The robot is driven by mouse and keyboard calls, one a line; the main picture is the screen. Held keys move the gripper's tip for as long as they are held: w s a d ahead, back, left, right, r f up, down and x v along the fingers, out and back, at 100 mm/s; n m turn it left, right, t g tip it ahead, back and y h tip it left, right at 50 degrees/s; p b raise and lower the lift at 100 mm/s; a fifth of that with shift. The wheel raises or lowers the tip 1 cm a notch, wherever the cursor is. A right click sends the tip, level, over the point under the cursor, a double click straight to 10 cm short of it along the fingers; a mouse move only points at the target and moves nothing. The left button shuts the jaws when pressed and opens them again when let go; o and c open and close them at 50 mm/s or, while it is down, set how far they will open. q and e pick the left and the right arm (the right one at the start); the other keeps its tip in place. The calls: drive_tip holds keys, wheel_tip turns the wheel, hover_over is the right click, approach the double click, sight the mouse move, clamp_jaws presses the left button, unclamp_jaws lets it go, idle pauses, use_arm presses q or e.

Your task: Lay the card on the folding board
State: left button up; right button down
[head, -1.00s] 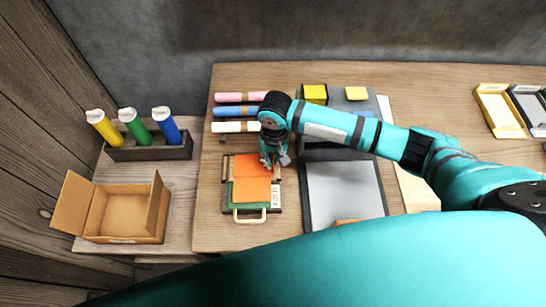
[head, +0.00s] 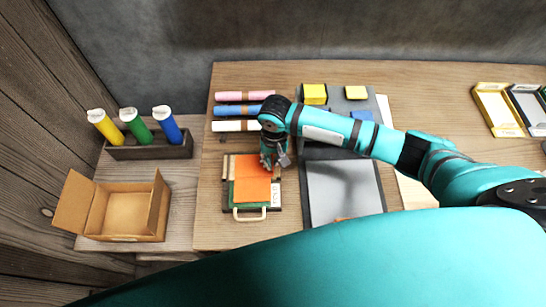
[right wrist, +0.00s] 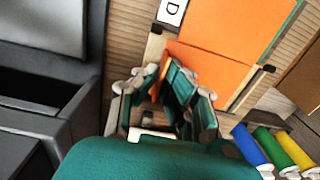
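The orange card (head: 252,190) lies over the folding board (head: 228,200), covering most of its green face in the head view. In the right wrist view the card (right wrist: 225,30) shows as orange areas divided by a line, beside the board's white label. My right gripper (head: 270,163) is at the card's far right part. In the right wrist view its fingers (right wrist: 163,72) are close together with orange between them, and it appears shut on the card. Whether the card is fully flat cannot be told. My left gripper is not in view.
A grey tray (head: 318,210) lies right of the board. Rolled tubes (head: 240,96) lie behind it. An open cardboard box (head: 128,238) and a rack with yellow, green and blue bottles (head: 150,152) stand left. Yellow and dark trays (head: 497,108) are far right.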

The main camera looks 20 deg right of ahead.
drive_tip(key=shift+f, duration=0.25)
idle(0.6)
drive_tip(key=c, duration=1.4)
unclamp_jaws()
wheel_tip(320, 180, up, 12)
drive_tip(key=shift+d, duration=0.15)
drive_tip(key=shift+s, duration=0.1)
